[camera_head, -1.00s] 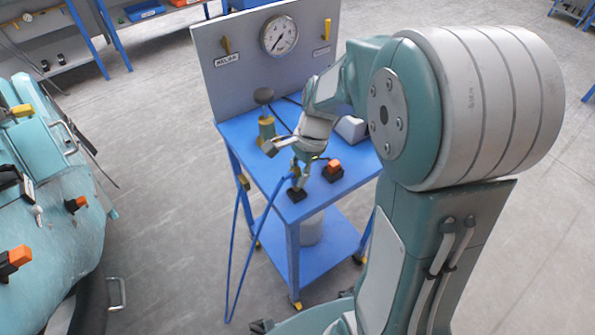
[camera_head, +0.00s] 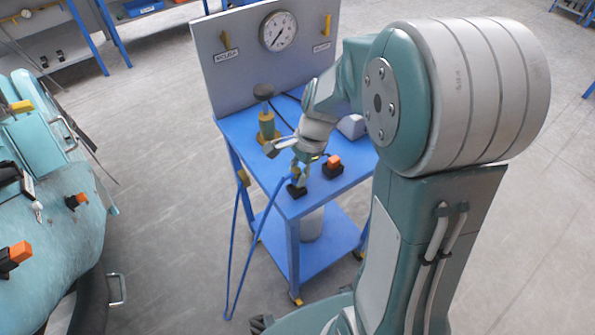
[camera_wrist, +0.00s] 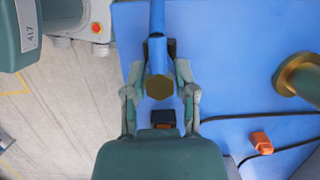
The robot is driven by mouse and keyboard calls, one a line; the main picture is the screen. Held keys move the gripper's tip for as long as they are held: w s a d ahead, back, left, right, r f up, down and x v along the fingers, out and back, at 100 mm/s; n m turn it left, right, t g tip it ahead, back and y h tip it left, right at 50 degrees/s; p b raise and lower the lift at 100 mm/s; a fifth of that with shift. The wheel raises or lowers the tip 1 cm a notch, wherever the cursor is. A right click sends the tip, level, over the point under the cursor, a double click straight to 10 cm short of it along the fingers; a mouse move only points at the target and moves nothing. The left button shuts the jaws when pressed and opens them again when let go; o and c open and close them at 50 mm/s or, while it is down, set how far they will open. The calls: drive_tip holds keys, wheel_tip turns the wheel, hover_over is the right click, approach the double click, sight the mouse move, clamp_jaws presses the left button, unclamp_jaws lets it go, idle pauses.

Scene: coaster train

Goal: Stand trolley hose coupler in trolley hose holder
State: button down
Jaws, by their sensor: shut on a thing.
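The trolley hose coupler (camera_wrist: 159,87) has a brass hexagonal end with a blue hose (camera_wrist: 157,20) running from it. It sits between the two fingers of my gripper (camera_wrist: 160,85), which is shut on it. In the head view my gripper (camera_head: 299,172) is low over the trolley's front corner, and the hose (camera_head: 262,225) hangs in a loop off the left edge. A black block (camera_head: 297,190), which looks like the trolley hose holder, is right below the gripper. The gripper partly covers the coupler's lower end, so I cannot tell whether it is in the holder.
The blue trolley (camera_head: 300,206) carries a brass valve with a dark knob (camera_head: 267,128), an orange-and-black block (camera_head: 333,166) and a back panel with a gauge (camera_head: 278,31). A teal machine (camera_head: 60,215) stands at left. Floor between is clear except for the hose.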

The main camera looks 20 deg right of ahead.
drive_tip(key=shift+f, duration=0.5)
drive_tip(key=shift+c, duration=1.7)
unclamp_jaws()
drive_tip(key=v, duration=1.2)
drive_tip(key=shift+w, duration=0.1)
